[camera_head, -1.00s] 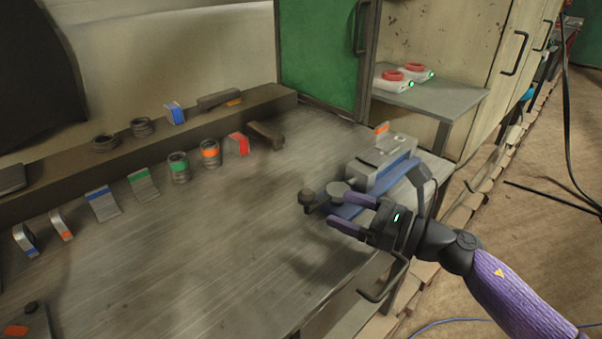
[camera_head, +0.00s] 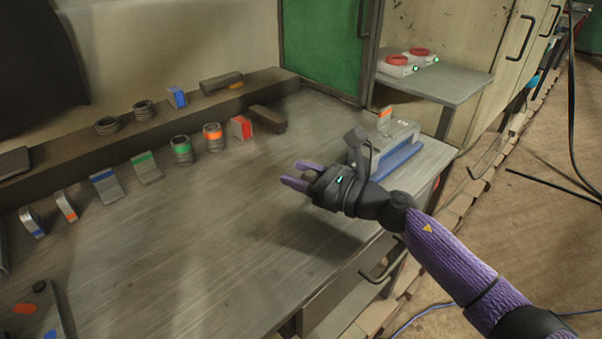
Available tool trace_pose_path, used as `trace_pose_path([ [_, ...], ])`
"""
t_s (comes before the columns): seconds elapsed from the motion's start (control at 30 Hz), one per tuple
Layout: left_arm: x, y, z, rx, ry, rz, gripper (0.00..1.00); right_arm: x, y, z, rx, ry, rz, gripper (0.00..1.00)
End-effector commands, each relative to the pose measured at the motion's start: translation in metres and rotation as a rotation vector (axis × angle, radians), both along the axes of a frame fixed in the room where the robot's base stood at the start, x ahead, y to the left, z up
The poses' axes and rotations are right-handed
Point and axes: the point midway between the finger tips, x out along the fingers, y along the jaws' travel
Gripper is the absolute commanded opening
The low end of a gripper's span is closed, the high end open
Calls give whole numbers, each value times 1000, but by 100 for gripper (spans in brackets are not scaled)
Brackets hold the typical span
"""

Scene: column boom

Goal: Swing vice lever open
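The vice (camera_head: 392,137) is a grey block on a blue base, near the right edge of the workbench. My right gripper (camera_head: 290,172) is just left of it, low over the bench, with its purple fingers pointing left and parted. A small dark rounded piece (camera_head: 309,174), apparently the knob of the vice lever, shows between the fingers. I cannot tell if they touch it. The rest of the lever is hidden behind my gripper and wrist. My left gripper is not in view.
Several colour-marked blocks and rings stand along the bench and its back ledge (camera_head: 75,145). A dark bar (camera_head: 267,118) lies near the ledge's right end. A grey shelf (camera_head: 440,88) holds white devices with red rings. The bench middle (camera_head: 200,220) is clear.

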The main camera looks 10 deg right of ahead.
Motion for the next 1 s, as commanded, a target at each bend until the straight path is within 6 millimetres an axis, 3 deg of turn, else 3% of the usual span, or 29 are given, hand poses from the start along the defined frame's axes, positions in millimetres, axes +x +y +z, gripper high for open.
trace_pose_path([
  [0.03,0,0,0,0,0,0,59,0,0,0,0,0,0,38],
  [0.2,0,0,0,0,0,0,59,0,0,0,0,0,0,2],
  [0.23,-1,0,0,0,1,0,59,0,0,0,0,0,0,0],
  [1.0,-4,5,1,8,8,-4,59,0,0,0,1,1,0,0],
])
